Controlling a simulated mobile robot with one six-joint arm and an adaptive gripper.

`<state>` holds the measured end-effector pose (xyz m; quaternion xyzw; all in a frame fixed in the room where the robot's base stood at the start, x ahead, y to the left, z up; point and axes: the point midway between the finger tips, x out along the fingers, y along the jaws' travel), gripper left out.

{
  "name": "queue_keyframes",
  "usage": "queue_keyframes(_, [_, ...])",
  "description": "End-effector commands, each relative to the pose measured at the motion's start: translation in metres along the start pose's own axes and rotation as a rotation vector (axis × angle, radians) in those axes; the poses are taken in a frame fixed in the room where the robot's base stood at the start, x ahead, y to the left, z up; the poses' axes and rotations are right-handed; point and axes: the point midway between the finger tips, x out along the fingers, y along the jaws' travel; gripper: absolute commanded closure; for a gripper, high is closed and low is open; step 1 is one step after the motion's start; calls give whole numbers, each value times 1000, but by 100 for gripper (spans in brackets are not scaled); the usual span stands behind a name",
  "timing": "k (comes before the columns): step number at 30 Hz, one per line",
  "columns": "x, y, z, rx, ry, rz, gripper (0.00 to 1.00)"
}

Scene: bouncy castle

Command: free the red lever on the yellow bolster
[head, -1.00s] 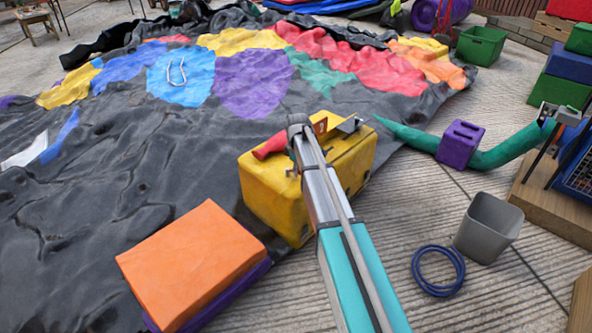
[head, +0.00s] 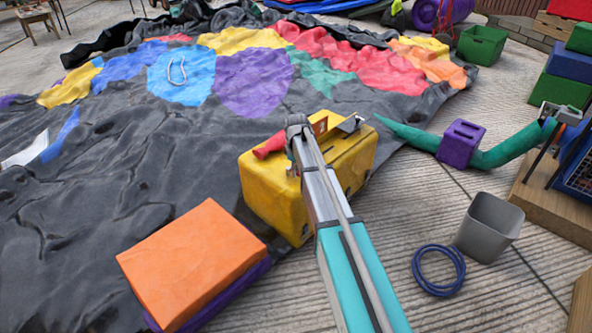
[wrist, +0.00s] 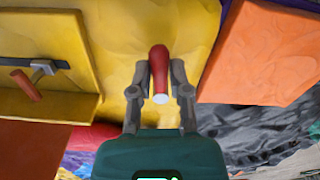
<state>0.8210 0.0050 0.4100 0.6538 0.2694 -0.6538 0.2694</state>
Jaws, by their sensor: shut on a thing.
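The yellow bolster (head: 270,195) stands on the edge of the grey sheet in the head view. In the wrist view its yellow surface (wrist: 115,35) fills the upper middle. The red lever (wrist: 158,65), with a pale end, lies between the two fingers of my gripper (wrist: 159,75), which is shut on it. In the head view my gripper (head: 294,163) is over the bolster's top, largely hidden by my arm. A red tapered piece (head: 269,146) shows just left of it; I cannot tell if it is the same lever.
A metal bracket with an orange-brown handle (wrist: 27,84) is on the bolster's other part. An orange block (head: 190,262) lies close at left. A grey bin (head: 488,228), a blue ring (head: 438,270) and a green tube with a purple block (head: 460,144) are at right.

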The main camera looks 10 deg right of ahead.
Motion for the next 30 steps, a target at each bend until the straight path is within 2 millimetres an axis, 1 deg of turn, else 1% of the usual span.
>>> queue_keyframes(4, [0,-4,0,93,0,0,100])
queue_keyframes(9, [0,-6,0,160,0,0,100])
queue_keyframes(19, [0,-7,0,169,-1,-3,100])
queue_keyframes(20, [0,-7,0,169,-1,-3,71])
queue_keyframes(24, [0,-7,0,168,-1,-2,45])
queue_keyframes(25, [0,-6,0,168,-1,-2,42])
queue_keyframes(30, [0,-6,0,168,0,-1,42])
